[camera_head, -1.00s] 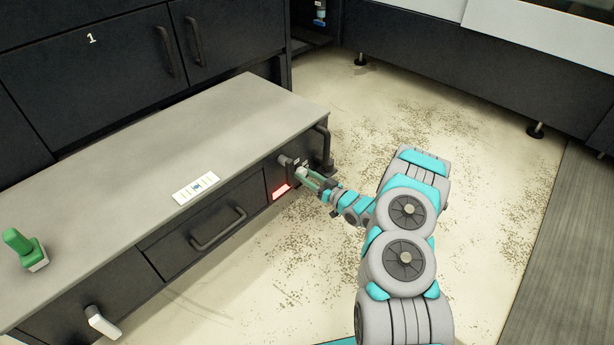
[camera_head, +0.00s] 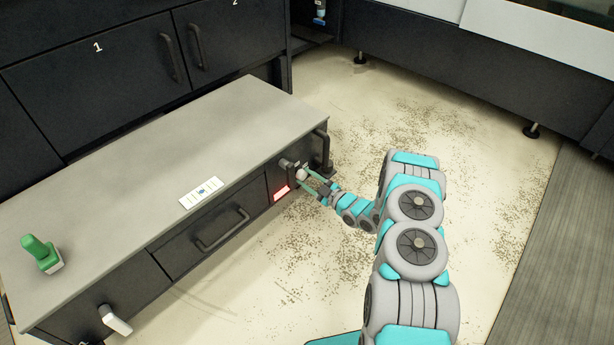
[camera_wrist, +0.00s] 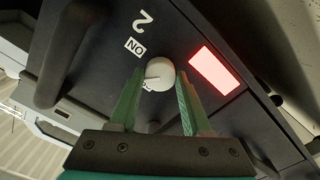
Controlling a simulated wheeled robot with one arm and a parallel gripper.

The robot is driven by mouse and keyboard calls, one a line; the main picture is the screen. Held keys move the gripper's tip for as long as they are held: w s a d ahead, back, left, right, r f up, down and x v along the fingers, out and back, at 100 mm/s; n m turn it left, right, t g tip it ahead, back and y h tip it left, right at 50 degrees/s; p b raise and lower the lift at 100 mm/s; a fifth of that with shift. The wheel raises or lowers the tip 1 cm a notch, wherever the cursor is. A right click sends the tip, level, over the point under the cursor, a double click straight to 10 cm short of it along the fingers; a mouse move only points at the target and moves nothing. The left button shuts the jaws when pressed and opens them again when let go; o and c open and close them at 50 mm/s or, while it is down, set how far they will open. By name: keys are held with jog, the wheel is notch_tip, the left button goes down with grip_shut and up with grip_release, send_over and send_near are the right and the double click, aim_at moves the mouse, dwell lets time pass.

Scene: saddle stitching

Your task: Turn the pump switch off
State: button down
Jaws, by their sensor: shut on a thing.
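The pump switch looks to be a round white knob (camera_head: 301,175) on the dark front of the low cabinet, near its right end. It also shows in the wrist view (camera_wrist: 159,72), beside an "ON" label (camera_wrist: 135,46) and a "2". My gripper (camera_head: 309,181) is at the knob. In the wrist view, its two green fingers (camera_wrist: 159,84) stand on either side of the knob and are shut on it. A rectangular panel (camera_head: 281,194) next to the knob glows red, also in the wrist view (camera_wrist: 215,68). Lettering below the knob is partly hidden.
A dark vertical handle (camera_head: 323,150) stands close to the right of the knob. A drawer handle (camera_head: 222,230) and a white lever (camera_head: 115,321) project from the cabinet front. A green-handled object (camera_head: 42,253) stands on top. Floor is open to the right.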

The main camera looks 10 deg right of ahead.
jog(key=n, duration=0.4)
jog(key=shift+f+n, duration=0.1)
jog(key=shift+n, duration=1.8)
jog(key=shift+s+a, duration=0.1)
jog(key=shift+c, duration=1.8)
grip_release()
jog(key=v, duration=0.7)
jog(key=shift+s+d, duration=0.25)
